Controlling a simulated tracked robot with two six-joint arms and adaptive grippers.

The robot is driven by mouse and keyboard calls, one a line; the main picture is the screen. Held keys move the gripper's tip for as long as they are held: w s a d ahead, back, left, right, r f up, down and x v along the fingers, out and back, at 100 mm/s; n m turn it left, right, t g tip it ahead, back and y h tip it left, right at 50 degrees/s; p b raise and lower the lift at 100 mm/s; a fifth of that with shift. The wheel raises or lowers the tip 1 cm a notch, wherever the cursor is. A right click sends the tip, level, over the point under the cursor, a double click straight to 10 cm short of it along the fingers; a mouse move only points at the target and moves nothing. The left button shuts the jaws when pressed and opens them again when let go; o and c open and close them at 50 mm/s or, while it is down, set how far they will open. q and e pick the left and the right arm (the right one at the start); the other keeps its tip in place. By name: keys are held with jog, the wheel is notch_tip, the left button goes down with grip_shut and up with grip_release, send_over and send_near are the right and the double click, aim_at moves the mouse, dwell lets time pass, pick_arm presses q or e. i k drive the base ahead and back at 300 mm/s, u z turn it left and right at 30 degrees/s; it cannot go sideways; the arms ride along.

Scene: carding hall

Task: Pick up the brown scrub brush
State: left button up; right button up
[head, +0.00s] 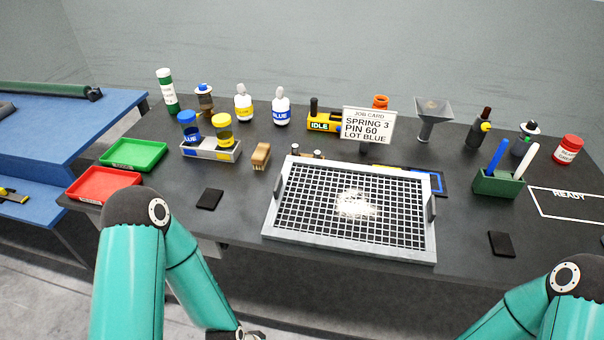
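The brown scrub brush (261,156) stands on the dark table, between the white holder with the blue and yellow jars and the metal grid tray. It has a brown body with a paler part, and nothing touches it that I can see. My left arm comes in at the lower left and bends down; only a dark bit of my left gripper (248,336) shows at the bottom edge, well below and apart from the brush. Its fingers are cut off. My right arm shows at the lower right, and its gripper is out of view.
The grid tray (281,222) with white powder lies right of the brush. The jar holder (209,151) is close on its left. A job card (368,126) and bottles stand behind. Green (133,166) and red (104,196) trays lie left. A black pad (210,199) lies in front.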

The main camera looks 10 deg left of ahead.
aim_at(260, 156)
jog(key=u, duration=0.05)
jog(key=i, duration=0.2)
jog(key=z, duration=3.25)
jog(key=k, duration=2.05)
jog(key=u, duration=1.3)
jog(key=k, duration=0.55)
jog(key=u, duration=0.2)
